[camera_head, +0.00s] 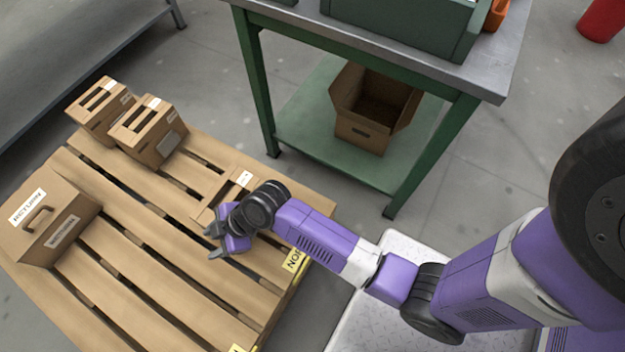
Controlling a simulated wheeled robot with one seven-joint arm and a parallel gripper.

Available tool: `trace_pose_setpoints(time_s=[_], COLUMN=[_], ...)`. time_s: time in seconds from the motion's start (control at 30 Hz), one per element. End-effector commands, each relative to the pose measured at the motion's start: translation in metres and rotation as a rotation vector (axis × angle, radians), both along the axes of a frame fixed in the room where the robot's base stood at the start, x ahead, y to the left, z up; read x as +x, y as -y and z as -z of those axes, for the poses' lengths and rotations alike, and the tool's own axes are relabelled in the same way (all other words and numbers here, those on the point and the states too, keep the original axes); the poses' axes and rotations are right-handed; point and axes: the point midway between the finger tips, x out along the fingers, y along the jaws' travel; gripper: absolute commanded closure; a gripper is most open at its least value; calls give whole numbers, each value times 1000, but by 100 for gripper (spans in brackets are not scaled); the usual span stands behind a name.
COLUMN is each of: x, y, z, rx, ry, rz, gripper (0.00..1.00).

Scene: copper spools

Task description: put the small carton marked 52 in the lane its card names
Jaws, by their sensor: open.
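Two small brown cartons stand close together at the back left of the wooden pallet (139,220): one at the far corner (118,119), one just right of it (137,148). A third small carton (223,185) with a white top label sits near the pallet's right side, partly hidden by my wrist. I cannot read a 52 on any of them. A case (70,240) with a handle and a RETURN label stands at the pallet's left. My gripper (213,243) is open and empty, just in front of the third carton and over the slats.
A green table (489,82) with a grey top stands behind. An open cardboard box (358,133) sits on its lower shelf. A yellow-edged label (295,260) is on the pallet's right edge. The pallet's front slats are clear.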

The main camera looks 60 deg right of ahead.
Motion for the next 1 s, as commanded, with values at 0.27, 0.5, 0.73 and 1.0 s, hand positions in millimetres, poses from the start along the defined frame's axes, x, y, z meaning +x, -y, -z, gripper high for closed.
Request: trace_pose_setpoints(time_s=[0.27, 0.5, 0.73, 1.0], x=[-90, -174, -243, -282], y=[-2, 40, 90, 118], z=[-14, -60, -141, -230], rx=[125, 190, 249, 327], ry=[77, 188, 339, 480], rz=[387, 651, 784, 787], gripper=[55, 55, 55, 55])
